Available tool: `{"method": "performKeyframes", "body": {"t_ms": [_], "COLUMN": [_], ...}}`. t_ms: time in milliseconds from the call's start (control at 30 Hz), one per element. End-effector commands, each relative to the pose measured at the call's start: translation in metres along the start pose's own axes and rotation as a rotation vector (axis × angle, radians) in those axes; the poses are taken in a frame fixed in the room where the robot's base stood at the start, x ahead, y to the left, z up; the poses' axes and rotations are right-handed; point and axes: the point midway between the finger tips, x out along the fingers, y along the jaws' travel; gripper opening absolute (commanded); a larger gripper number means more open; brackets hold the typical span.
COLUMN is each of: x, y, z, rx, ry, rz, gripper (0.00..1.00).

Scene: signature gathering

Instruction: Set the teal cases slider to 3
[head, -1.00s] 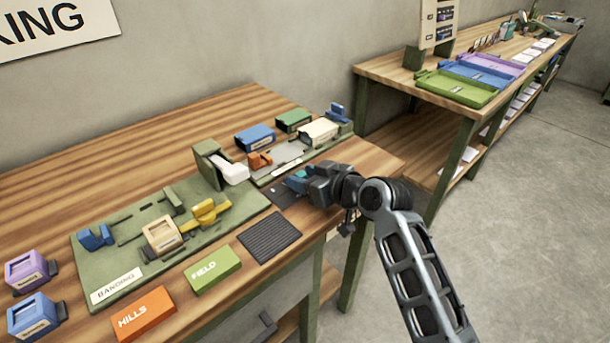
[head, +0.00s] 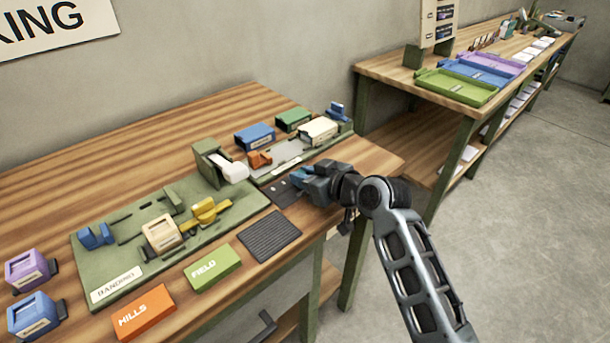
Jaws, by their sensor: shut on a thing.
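My gripper (head: 300,180) is low over the right front part of the near bench, at the far end of a dark plate (head: 284,193) with small marks on it. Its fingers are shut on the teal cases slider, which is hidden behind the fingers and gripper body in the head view. The slider's setting cannot be read from here.
Left of the plate is a green banding board (head: 85,262) with a yellow clamp (head: 205,210). A black ribbed pad (head: 269,236), a green FIELD block (head: 212,269) and an orange MILLS block (head: 146,312) lie along the front. A grey-green tray board (head: 322,148) stands behind my gripper.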

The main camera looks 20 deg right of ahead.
Motion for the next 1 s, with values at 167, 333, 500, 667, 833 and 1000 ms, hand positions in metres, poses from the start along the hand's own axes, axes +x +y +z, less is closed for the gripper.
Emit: {"method": "performKeyframes", "body": {"t_ms": [167, 333, 500, 667, 833, 1000], "x": [0.000, 0.001, 0.001, 0.000, -0.001, 0.000], "y": [0.000, 0.015, 0.035, 0.036, 0.038, 0.036], "z": [0.000, 0.002, 0.001, -0.001, -0.001, -0.001], "rx": [0.000, 0.001, 0.000, 0.000, 0.000, 0.000], "ry": [0.000, 0.002, 0.001, 0.001, 0.002, 0.001], "rz": [0.001, 0.004, 0.002, 0.004, 0.006, 0.004], "gripper": [0.00, 0.00, 0.00, 0.00, 0.31, 0.47]}}
